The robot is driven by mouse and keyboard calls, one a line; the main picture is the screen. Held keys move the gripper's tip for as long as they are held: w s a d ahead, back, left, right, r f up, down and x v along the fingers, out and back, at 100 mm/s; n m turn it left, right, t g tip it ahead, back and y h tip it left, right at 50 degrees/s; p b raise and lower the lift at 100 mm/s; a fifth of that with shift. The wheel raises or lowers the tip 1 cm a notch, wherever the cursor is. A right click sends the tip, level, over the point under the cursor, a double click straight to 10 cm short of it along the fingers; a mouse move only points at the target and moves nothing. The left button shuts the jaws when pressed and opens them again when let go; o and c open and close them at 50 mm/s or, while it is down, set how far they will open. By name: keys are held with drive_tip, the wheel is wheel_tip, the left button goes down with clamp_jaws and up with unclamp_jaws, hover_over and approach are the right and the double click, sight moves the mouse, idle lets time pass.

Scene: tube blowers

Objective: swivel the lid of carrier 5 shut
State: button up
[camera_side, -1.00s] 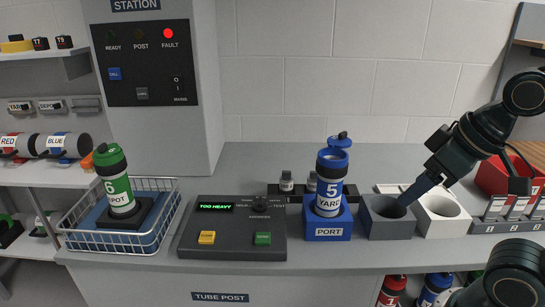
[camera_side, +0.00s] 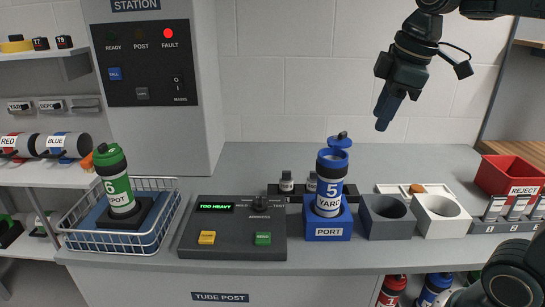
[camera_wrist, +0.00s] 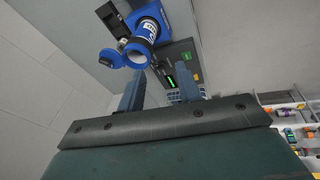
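Carrier 5 (camera_side: 330,185) is a blue and white tube marked 5 and YARD, standing upright in the blue PORT block (camera_side: 328,232). Its blue lid (camera_side: 339,140) is swung off to the rear side, leaving the mouth uncovered. In the wrist view, the carrier's open mouth (camera_wrist: 141,52) faces me, and the lid (camera_wrist: 111,58) sticks out beside it. My gripper (camera_side: 383,118) hangs in the air above and right of the carrier, clear of it. In the wrist view, my two fingers (camera_wrist: 159,92) are apart with nothing between them.
A grey socket block (camera_side: 388,232) and a white one (camera_side: 440,230) stand right of the port, both empty. A control box (camera_side: 222,249) reads TOO HEAVY. Green carrier 6 (camera_side: 118,185) stands at the wire basket. A red reject bin (camera_side: 510,178) is far right.

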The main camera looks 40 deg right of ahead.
drive_tip(key=w+d+r+n+g, duration=0.25)
drive_tip(key=w+d+n, duration=0.25)
drive_tip(key=w, duration=0.3)
drive_tip(key=n, duration=0.6)
hover_over(342, 132)
drive_tip(key=shift+g, duration=0.45)
drive_tip(key=shift+f, duration=0.2)
drive_tip(key=shift+f, duration=6.75)
drive_tip(key=shift+c, duration=0.2)
clamp_jaws()
